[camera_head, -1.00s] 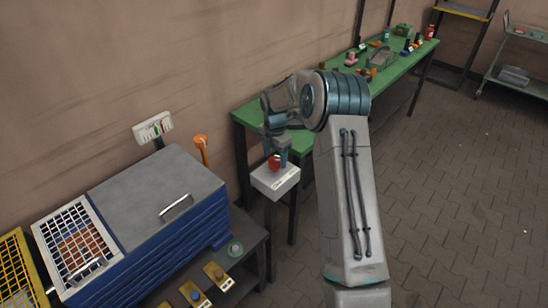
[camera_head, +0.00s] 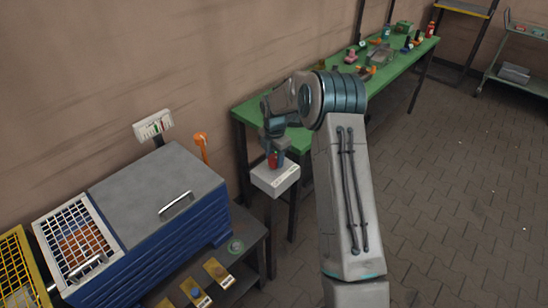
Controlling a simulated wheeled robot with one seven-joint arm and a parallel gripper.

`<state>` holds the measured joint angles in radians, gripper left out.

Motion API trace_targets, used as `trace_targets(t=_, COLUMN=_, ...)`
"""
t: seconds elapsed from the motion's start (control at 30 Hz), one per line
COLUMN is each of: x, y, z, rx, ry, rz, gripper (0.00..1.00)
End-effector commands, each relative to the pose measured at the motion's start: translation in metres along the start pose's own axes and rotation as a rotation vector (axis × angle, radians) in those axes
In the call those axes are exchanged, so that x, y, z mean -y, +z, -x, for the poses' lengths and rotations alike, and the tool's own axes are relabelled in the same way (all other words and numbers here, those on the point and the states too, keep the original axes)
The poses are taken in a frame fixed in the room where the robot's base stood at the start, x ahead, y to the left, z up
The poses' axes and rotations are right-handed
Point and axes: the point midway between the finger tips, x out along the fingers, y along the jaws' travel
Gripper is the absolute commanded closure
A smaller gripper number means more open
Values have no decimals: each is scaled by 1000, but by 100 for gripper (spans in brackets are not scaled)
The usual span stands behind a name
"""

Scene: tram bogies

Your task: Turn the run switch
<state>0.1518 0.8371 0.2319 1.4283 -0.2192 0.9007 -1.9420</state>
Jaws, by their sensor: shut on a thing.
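The run switch is a red knob (camera_head: 273,161) on top of a light grey box (camera_head: 278,181) that stands on a post in front of the green bench. My gripper (camera_head: 274,156) points down from the end of my arm, right over the box, and is shut on the red knob. The fingers and the wrist hide part of the knob, so its exact angle is hard to tell.
A blue cabinet (camera_head: 160,245) with a grey lid stands to the left, beside a low dark shelf with several small knobs on plates. A green bench (camera_head: 325,100) with tools runs behind my arm. The floor (camera_head: 450,200) at right is clear.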

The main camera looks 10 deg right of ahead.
Motion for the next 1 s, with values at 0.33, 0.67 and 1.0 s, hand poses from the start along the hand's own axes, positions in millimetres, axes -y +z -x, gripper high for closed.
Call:
trace_targets(t=0.33, x=0, y=0, z=-2, rx=0, ry=-2, rz=-208, gripper=81)
trace_targets(t=0.67, x=1, y=1, z=-2, rx=1, ry=-2, rz=-520, gripper=81)
trace_targets(t=1.0, x=1, y=1, z=-2, rx=2, ry=-2, rz=-842, gripper=81)
